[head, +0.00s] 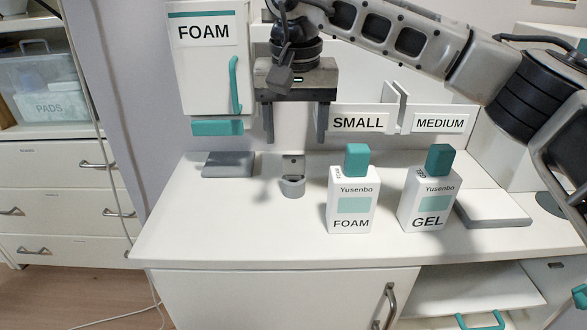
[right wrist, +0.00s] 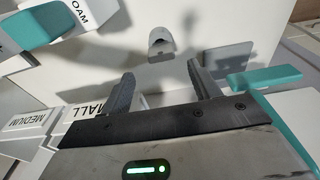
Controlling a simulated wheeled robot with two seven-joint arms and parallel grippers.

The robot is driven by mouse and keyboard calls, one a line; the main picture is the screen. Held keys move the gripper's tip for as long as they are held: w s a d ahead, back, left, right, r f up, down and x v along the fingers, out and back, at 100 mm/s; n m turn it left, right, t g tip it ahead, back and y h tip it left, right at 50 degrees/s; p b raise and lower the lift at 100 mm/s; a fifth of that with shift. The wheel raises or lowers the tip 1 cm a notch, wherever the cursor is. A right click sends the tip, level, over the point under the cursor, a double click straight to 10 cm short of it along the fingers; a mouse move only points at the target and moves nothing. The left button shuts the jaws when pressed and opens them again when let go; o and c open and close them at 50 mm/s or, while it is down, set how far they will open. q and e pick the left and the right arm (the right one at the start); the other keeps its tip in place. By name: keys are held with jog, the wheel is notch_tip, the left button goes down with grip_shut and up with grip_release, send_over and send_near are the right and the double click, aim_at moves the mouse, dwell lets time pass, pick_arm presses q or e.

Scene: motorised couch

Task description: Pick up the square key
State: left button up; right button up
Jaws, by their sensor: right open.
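No part is clearly recognisable as the square key. A small grey piece (head: 293,180), with an upright plate and a rounded cup-like base, stands on the white counter (head: 220,225). It may be the key or its holder; I cannot tell which. It also shows as a grey rounded piece in the right wrist view (right wrist: 160,45). My right gripper (head: 295,128) is open, fingers pointing down, apart from the piece and above it in the picture. In the right wrist view the gap between the fingers (right wrist: 162,80) is empty. My left gripper is not in view.
A foam bottle (head: 350,205) and a gel bottle (head: 427,195) stand right of the piece. A grey flat block (head: 228,164) lies to its left, below a foam-labelled dispenser (head: 205,75). SMALL (head: 358,121) and MEDIUM (head: 440,122) boxes are behind. The front left counter is clear.

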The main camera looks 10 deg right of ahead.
aim_at(294, 156)
jog(key=shift+w+a+f, duration=0.1)
jog(key=shift+f, duration=1.5)
jog(key=shift+w+f, duration=0.1)
jog(key=shift+f, duration=1.45)
jog(key=c, duration=1.1)
